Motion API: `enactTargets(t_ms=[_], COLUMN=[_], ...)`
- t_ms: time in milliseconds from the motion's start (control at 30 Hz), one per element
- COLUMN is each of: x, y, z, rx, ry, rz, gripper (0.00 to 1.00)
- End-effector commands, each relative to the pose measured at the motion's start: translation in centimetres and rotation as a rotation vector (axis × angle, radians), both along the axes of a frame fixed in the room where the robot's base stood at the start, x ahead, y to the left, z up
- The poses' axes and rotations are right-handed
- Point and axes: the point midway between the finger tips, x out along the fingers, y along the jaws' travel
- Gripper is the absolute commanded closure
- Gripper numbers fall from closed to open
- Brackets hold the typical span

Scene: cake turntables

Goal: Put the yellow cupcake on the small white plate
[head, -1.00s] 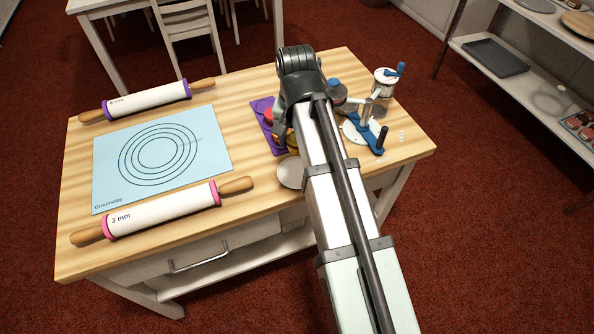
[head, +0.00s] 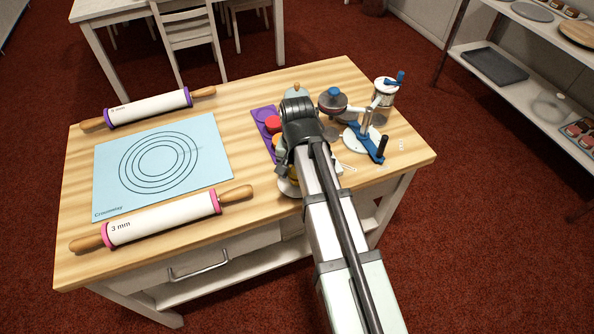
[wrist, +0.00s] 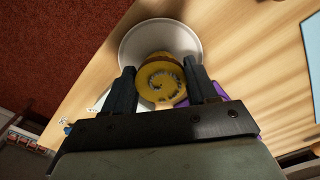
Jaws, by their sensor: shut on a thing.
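The yellow cupcake (wrist: 160,84) with swirled icing is between the two dark fingers of my gripper (wrist: 158,92), which is shut on it. The small white plate (wrist: 133,42) shows behind the cupcake in the wrist view, so the cupcake is over the plate. I cannot tell whether it touches the plate. In the head view the plate (head: 287,188) lies near the table's front edge, partly hidden by my gripper (head: 286,172). Only a bit of yellow shows there, behind the fingers.
A purple tray (head: 261,114) with a red-topped cupcake (head: 273,124) lies just behind. A pink-ringed rolling pin (head: 165,217) and a blue mat (head: 115,160) lie left.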

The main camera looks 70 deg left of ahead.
Motion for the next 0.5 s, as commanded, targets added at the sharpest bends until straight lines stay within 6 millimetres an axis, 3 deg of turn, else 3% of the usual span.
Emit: enactTargets(t_ms=[400, 433, 500], x=[0.00, 0.00, 0.00], y=[-0.02, -0.01, 0.00], z=[-0.58, -0.61, -0.57], rx=[-0.001, -0.001, 0.000], ry=[0.001, 0.001, 0.000], rz=[0.000, 0.000, 0.000], gripper=[0.78, 0.42, 0.35])
